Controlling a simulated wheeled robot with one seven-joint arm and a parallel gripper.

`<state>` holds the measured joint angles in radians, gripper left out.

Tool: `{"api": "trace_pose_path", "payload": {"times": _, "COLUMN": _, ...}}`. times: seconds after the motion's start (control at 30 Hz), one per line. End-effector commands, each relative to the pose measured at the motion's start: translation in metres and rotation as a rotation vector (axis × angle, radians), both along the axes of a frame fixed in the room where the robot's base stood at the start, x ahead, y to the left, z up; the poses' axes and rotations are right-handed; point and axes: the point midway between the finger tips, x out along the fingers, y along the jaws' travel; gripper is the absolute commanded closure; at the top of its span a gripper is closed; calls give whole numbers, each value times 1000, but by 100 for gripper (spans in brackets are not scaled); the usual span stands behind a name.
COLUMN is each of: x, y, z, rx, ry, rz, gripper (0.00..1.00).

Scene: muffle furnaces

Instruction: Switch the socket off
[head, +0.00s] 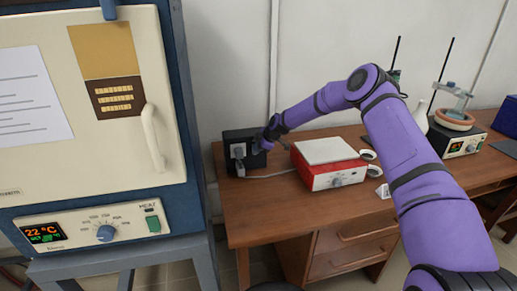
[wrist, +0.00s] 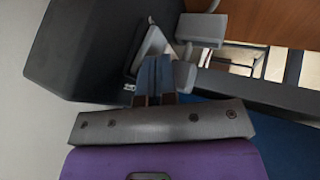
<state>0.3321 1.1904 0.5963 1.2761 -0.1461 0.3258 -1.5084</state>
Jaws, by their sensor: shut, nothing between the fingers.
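The socket is a black box (head: 250,138) standing on the wooden desk against the wall, with a grey face and a grey plug (head: 238,151) on its front. In the wrist view the box (wrist: 95,45) fills the upper left, with the grey plug (wrist: 202,28) at the top right. A light grey triangular part (wrist: 154,42), perhaps the switch, shows just beyond my fingertips. My gripper (wrist: 155,60) is shut and empty, its fingers side by side at the socket's face. Whether they touch it I cannot tell. In the head view my gripper (head: 264,143) is beside the box's right side.
A cable (head: 275,174) runs right from the socket across the desk (head: 260,215). A red device with a white top (head: 328,163) stands right of it. A muffle furnace (head: 90,120) showing 22 °C stands at left. The desk's front left is clear.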

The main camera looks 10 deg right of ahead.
Motion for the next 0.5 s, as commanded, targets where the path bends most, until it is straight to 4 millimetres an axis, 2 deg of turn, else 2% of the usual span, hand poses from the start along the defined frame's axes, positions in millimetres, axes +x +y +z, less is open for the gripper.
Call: {"api": "trace_pose_path", "payload": {"times": 0.5, "x": 0, "y": -1, "z": 15, "rx": 0, "ry": -2, "rz": 0, "gripper": 100}}
